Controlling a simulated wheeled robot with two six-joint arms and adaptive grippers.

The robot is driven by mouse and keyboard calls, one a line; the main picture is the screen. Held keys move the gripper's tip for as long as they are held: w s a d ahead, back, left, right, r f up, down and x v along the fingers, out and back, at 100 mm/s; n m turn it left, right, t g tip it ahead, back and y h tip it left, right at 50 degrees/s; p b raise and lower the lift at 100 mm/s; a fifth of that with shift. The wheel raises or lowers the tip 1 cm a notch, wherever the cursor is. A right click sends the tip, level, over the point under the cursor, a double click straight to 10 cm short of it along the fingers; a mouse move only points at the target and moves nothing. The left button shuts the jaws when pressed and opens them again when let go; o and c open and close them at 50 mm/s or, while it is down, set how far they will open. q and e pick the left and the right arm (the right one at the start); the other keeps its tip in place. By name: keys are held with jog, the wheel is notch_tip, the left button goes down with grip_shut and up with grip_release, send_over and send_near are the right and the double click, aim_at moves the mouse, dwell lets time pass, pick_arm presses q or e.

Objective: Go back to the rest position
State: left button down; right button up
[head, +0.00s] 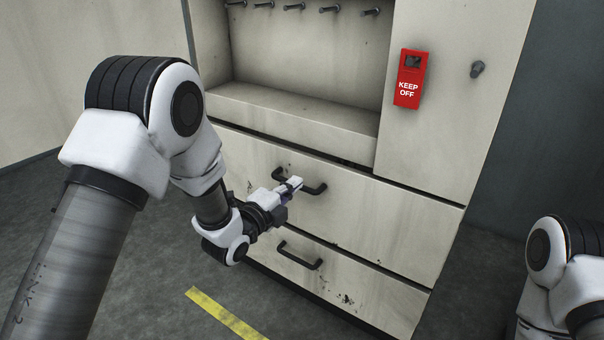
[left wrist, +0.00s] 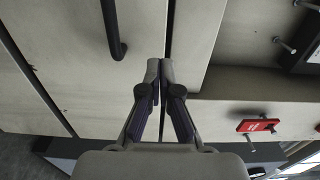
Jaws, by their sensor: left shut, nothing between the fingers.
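My left gripper (head: 296,183) is in front of the upper drawer of the cabinet, close to its dark handle (head: 316,189). Its fingertips (left wrist: 160,68) meet in the left wrist view, with nothing held between them. A dark handle (left wrist: 112,32) lies to the left of the fingers there, apart from them. From the head view alone I cannot tell the exact gap to the drawer front. My right arm (head: 560,270) shows only in part at the lower right, and its gripper is out of the picture.
The pale cabinet (head: 440,150) has an open recess with several pegs (head: 294,7) and a red KEEP OFF sign (head: 410,78). A lower drawer handle (head: 300,256) sticks out below. Both drawers look shut. Grey floor with a yellow stripe (head: 222,314) is clear in front.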

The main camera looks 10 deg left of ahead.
pick_arm(q)
jog(key=v, duration=0.5)
jog(key=s+a+f+n+g+y, duration=0.1)
jog(key=s+f+n+g, duration=0.15)
jog(key=s+f, duration=0.5)
jog(key=s+a+f+n+g+y, duration=0.1)
jog(key=s+f+n+g+y, duration=0.2)
jog(key=f, duration=0.7)
jog(key=s+a+f+n+g, duration=0.1)
jog(key=s+f+g, duration=0.2)
jog(key=s+f, duration=0.45)
jog(key=s+a+f+n+g+y, duration=0.15)
jog(key=s+f+n+g, duration=0.25)
jog(key=s+n, duration=0.4)
jog(key=s+a+f+n+g+y, duration=0.15)
jog(key=s+f+n+g, duration=0.35)
jog(key=s, duration=0.5)
notch_tip(320, 180, up, 31)
jog(key=n+p, duration=0.3)
jog(key=p, duration=2.7)
jog(key=shift+a+h, duration=0.35)
jog(key=shift+h, duration=0.05)
jog(key=shift+s+t, duration=0.1)
jog(key=shift+t, duration=0.15)
